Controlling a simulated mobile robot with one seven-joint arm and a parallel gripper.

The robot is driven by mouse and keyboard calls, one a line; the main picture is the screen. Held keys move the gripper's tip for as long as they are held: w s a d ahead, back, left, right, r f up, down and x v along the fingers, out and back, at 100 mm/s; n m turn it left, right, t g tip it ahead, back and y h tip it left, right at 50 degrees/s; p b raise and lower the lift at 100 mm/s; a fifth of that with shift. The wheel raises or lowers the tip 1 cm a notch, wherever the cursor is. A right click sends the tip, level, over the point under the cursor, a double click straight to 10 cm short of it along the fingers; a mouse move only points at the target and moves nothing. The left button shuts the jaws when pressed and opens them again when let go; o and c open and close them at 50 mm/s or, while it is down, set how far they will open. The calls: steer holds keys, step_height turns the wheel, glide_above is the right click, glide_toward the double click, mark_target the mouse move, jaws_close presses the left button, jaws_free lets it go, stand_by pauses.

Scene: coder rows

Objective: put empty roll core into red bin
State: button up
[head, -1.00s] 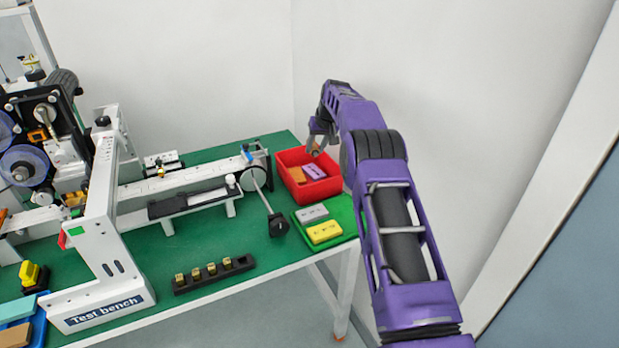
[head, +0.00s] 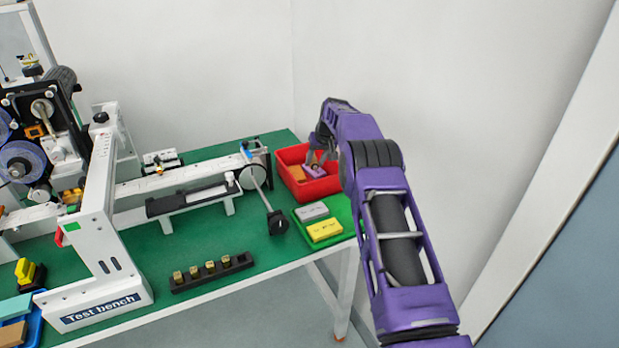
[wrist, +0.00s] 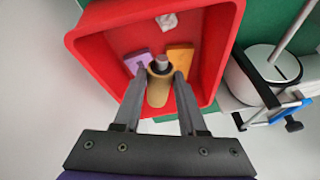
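The empty roll core (wrist: 158,90) is a tan tube. In the wrist view it sits between the two grey fingers of my gripper (wrist: 160,73), which look closed on its sides. The red bin (wrist: 222,50) surrounds the fingertips and the core; its open top faces the camera. In the head view my gripper (head: 318,160) reaches down into the red bin (head: 292,154) at the table's far right corner. The core is hard to make out there. Whether it touches the bin floor cannot be told.
The bin holds a purple block (wrist: 137,62), an orange block (wrist: 180,57) and a crumpled white piece (wrist: 167,21). A green tray (head: 341,212) with grey and yellow blocks stands in front of it. A machine with a crank (head: 277,222) stands left.

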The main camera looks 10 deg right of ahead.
steer(key=o, duration=0.4)
steer(key=shift+o, duration=0.2)
steer(key=shift+r, duration=0.1)
steer(key=v, duration=1.7)
steer(key=shift+s+r, duration=0.1)
steer(key=shift+r, duration=0.05)
